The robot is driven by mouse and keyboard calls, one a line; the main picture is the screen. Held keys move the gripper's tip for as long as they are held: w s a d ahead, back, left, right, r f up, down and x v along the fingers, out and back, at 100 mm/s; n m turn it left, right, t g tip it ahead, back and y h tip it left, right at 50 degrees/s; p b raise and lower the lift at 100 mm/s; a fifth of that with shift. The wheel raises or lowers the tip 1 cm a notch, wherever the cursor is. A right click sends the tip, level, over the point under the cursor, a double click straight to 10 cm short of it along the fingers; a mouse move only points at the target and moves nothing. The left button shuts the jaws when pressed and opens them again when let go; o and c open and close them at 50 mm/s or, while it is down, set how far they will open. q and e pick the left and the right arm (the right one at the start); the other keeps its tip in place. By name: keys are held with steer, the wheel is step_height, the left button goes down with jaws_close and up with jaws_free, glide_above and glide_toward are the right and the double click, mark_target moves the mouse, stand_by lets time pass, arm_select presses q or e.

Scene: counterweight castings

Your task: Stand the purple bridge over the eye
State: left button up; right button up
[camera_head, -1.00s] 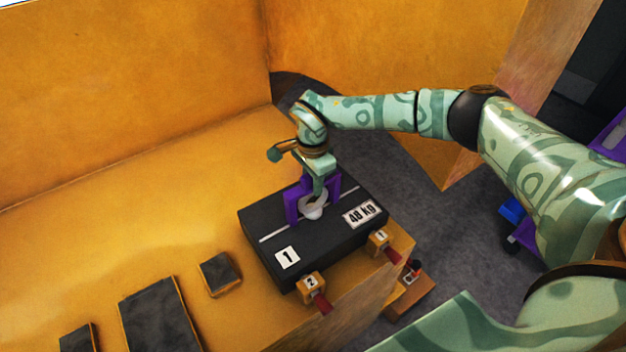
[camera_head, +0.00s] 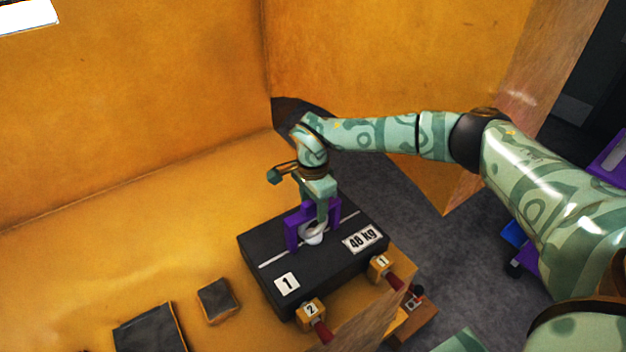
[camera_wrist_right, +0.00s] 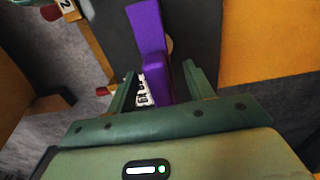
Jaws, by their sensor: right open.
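The purple bridge (camera_head: 291,234) stands upright on the black casting (camera_head: 262,249) marked 1 and 48 kg. Its legs show on both sides of the pale eye (camera_head: 313,239), which sits on the casting's top along a white line. My right gripper (camera_head: 321,222) is down at the bridge from above and hides part of it. In the right wrist view, the right gripper (camera_wrist_right: 163,90) is open, with its fingers on either side of the purple bridge (camera_wrist_right: 149,30). Whether a finger touches it I cannot tell. My left gripper is not in view.
Orange blocks marked 2 (camera_head: 311,310) and 1 (camera_head: 380,267), with red pins, sit at the casting's front edge. Smaller dark slabs (camera_head: 218,300) lie to the left on the yellow surface (camera_head: 150,235). Yellow walls (camera_head: 150,90) rise behind. Grey floor shows to the right.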

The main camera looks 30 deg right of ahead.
step_height(320, 180, up, 15)
steer(key=b, duration=0.1)
stand_by(0.8)
